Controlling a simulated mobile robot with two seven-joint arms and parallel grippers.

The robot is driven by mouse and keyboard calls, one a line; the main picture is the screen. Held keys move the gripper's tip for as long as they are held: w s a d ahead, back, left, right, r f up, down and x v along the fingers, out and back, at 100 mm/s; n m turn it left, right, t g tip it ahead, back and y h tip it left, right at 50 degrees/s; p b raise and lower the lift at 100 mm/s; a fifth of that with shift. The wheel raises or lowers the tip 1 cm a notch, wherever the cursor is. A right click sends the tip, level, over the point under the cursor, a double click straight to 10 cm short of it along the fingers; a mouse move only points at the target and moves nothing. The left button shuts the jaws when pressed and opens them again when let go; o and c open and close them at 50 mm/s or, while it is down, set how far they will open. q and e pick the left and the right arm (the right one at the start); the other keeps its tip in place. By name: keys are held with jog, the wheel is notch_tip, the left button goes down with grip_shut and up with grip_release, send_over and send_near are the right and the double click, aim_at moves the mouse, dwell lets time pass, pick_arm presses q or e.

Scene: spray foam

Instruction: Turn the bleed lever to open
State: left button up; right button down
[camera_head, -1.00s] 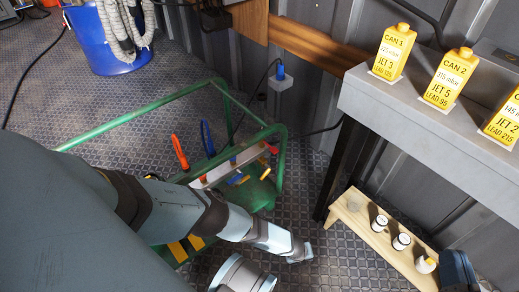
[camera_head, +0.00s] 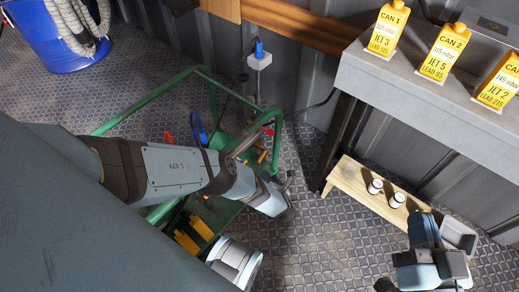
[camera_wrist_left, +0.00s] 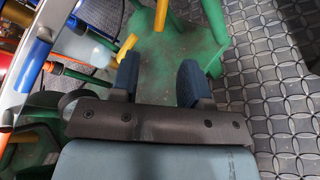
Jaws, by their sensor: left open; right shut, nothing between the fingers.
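My left gripper (camera_wrist_left: 158,68) is open in the left wrist view. A yellow lever (camera_wrist_left: 161,14) shows just ahead of the gap between its fingers, in front of a green part; I see nothing held. A second yellow lever (camera_wrist_left: 126,47) is to the left of the fingers. I cannot tell which one is the bleed lever. In the head view my left gripper (camera_head: 284,190) is beside the green-framed unit (camera_head: 133,116), and my arm covers much of it. Small yellow levers (camera_head: 262,155) show beyond the arm. My right gripper (camera_head: 425,232) is shut and empty at the lower right.
A red handle (camera_head: 268,131) and a blue handle (camera_head: 198,128) stand on the unit. A blue bucket (camera_head: 50,48) stands at the upper left.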

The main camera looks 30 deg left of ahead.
aim_at(261, 157)
pick_arm(q)
jog(key=shift+b+x, duration=2.95)
jog(key=shift+x, duration=3.35)
pick_arm(e)
jog(key=shift+w+d+f+n+g, duration=0.1)
jog(key=shift+w+f+n+g, duration=0.2)
jog(key=shift+f, duration=0.65)
jog(key=shift+w+f+n+g, duration=0.15)
jog(key=shift+f+n, duration=0.2)
jog(key=shift+f, duration=0.55)
jog(key=shift+w+d+f+n+g, duration=0.1)
jog(key=shift+w+f+n+g, duration=0.2)
jog(key=shift+f, duration=0.65)
pick_arm(q)
jog(key=shift+f, duration=0.1)
pick_arm(e)
jog(key=shift+s, duration=0.1)
